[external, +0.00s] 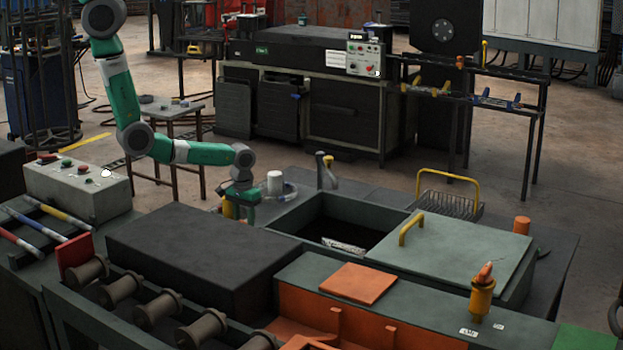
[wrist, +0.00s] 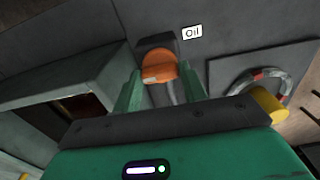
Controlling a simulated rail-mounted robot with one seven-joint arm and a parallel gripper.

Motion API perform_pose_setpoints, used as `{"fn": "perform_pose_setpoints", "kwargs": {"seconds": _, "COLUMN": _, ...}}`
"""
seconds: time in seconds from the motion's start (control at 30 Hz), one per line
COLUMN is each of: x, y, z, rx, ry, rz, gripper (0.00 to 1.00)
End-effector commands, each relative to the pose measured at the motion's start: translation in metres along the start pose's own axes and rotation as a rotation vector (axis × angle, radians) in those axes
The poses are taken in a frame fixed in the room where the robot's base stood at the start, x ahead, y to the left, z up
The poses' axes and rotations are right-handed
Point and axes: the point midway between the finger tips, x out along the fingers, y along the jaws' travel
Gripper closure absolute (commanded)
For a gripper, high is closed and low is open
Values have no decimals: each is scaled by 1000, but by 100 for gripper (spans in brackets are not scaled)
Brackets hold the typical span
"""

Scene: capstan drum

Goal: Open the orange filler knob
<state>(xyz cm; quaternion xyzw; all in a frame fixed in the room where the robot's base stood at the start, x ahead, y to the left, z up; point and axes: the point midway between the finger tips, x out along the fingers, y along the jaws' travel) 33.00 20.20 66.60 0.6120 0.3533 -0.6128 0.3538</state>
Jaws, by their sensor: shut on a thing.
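The orange filler knob (wrist: 159,65) shows in the wrist view, on a dark mount beside a white label reading "Oil" (wrist: 192,32). My gripper (wrist: 160,82) has its two green fingers on either side of the knob and is shut on it. In the external view my gripper (external: 240,207) is low at the left end of the sink bench. The knob cannot be made out there; my arm and gripper hide that spot.
In the wrist view a round ring with red and white marks (wrist: 287,78) and a yellow cylinder (wrist: 266,103) are right of the gripper.

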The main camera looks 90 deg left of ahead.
Motion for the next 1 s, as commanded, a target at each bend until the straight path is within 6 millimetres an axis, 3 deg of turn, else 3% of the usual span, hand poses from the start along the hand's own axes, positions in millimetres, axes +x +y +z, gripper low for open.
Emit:
{"fn": "perform_pose_setpoints", "kwargs": {"seconds": 0.2, "x": -1, "y": 1, "z": -1, "rx": 2, "ry": 2, "rz": 0, "gripper": 81}}
{"fn": "perform_pose_setpoints", "kwargs": {"seconds": 0.23, "x": -1, "y": 1, "z": -1, "rx": 1, "ry": 2, "rz": 0, "gripper": 52}}
{"fn": "perform_pose_setpoints", "kwargs": {"seconds": 0.3, "x": -1, "y": 1, "z": 0, "rx": 1, "ry": 2, "rz": 0, "gripper": 39}}
{"fn": "perform_pose_setpoints", "kwargs": {"seconds": 0.33, "x": -1, "y": 1, "z": 0, "rx": 1, "ry": 2, "rz": 0, "gripper": 36}}
{"fn": "perform_pose_setpoints", "kwargs": {"seconds": 0.63, "x": -6, "y": 1, "z": -1, "rx": -1, "ry": 3, "rz": 1, "gripper": 36}}
{"fn": "perform_pose_setpoints", "kwargs": {"seconds": 1.0, "x": -73, "y": 1, "z": -1, "rx": 0, "ry": 3, "rz": 1, "gripper": 36}}
